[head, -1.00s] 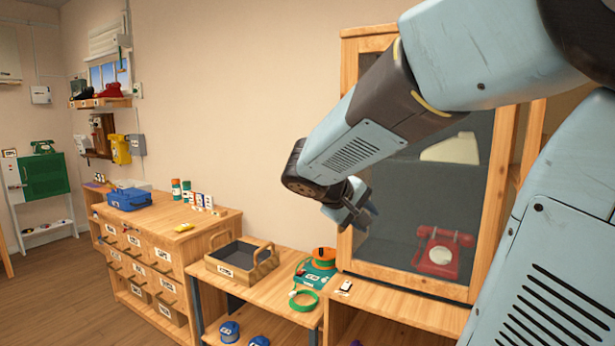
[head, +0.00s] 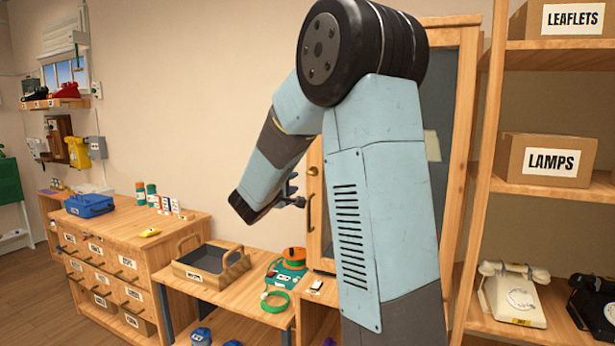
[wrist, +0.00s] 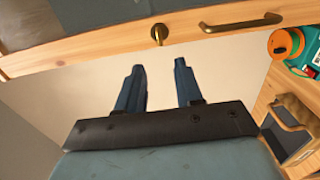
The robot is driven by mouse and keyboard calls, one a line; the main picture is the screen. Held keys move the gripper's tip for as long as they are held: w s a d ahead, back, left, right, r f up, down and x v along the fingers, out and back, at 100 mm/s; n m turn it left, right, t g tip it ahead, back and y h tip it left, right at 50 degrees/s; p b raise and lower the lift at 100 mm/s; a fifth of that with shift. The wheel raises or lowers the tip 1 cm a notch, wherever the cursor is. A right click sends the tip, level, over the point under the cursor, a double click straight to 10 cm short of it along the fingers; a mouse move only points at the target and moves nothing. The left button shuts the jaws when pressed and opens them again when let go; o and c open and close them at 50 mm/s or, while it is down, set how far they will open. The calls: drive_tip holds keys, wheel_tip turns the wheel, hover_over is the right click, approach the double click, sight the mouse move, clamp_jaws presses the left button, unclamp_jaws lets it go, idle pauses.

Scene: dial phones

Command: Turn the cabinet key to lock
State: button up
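The wooden cabinet (head: 467,130) with a glass door stands behind my arm, which hides most of the door. A brass key in its round lock plate (wrist: 159,34) sits on the door's wooden stile. It also shows as a small brass spot in the head view (head: 313,171). A brass bar handle (wrist: 240,22) is beside the key; in the head view it is just below the lock. My gripper (wrist: 158,66) is open and empty, its two blue fingers pointing toward the door with the key ahead of the gap, apart from it. In the head view my gripper (head: 290,191) is left of the handle.
A low bench holds a dark tray with wooden ends (head: 210,262), a green-and-orange device (head: 288,272) and a green ring (head: 275,302). A drawer cabinet (head: 110,255) is at the left. Shelves at the right hold a cream phone (head: 512,295), a black phone and boxes.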

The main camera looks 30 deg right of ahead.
sight(311, 172)
drive_tip(key=x, duration=1.1)
drive_tip(key=shift+w+d, duration=0.3)
drive_tip(key=shift+c, duration=0.3)
clamp_jaws()
